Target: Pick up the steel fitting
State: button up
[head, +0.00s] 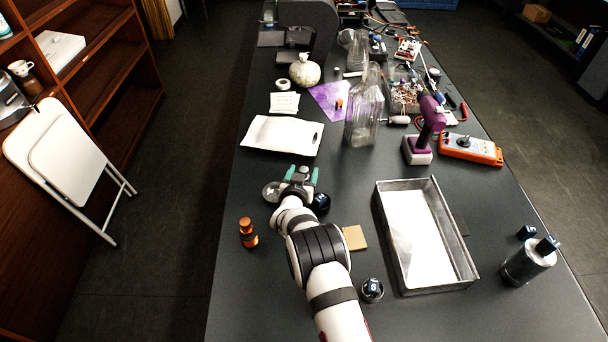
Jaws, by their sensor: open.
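My gripper (302,172) is over the near-middle of the table, its two teal fingers apart and pointing away from me. Nothing shows between the fingertips. A round, silvery piece (270,191) lies just left of the gripper, partly hidden by it. I cannot tell which of these is the steel fitting.
A dark round object (320,203) sits close to the gripper's right. A metal tray (459,267) lies right.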

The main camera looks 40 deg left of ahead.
grip_shut()
dwell(0.3)
